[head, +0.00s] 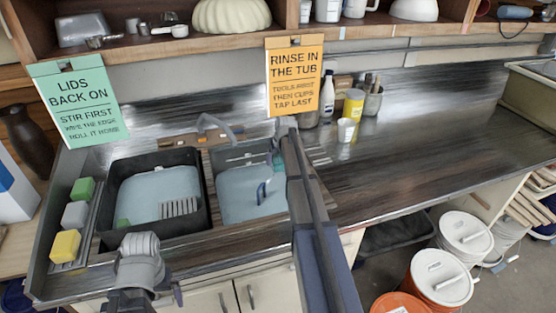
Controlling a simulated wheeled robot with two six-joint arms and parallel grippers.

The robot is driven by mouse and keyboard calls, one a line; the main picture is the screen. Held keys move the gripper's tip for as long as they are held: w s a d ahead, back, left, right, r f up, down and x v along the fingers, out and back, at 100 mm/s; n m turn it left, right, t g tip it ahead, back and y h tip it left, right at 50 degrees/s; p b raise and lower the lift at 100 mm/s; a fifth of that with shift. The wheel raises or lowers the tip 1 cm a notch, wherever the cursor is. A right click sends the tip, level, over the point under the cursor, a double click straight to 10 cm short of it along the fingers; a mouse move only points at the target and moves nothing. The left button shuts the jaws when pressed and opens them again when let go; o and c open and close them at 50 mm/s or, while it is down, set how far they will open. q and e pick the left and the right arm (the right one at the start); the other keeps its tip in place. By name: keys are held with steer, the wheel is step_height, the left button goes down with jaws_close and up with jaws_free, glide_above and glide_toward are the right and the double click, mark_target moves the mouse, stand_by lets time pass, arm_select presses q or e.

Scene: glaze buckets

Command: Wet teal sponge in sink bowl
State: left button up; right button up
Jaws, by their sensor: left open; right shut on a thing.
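My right gripper (272,165) is over the right side of the sink bowl (236,205), which holds pale water. It is shut on a small teal piece (278,160), apparently the teal sponge, mostly hidden by my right arm. I cannot tell whether it touches the water. A blue, curved item (264,190) shows in the bowl just below; its form is unclear. My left gripper (146,296) is open at the bottom edge, in front of the black tub, partly cut off by the frame.
The black tub (204,205) left of the bowl holds water, a pale ribbed rack (179,207) and a greenish bit (122,223). Green (83,190), grey (75,214) and yellow (65,246) blocks line the left edge. A grey tap (214,123) stands behind. The right counter (420,140) is largely clear.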

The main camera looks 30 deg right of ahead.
step_height(320, 180, up, 8)
steer(key=p, duration=0.7)
steer(key=shift+f+p, duration=0.15)
steer(key=shift+p, duration=0.2)
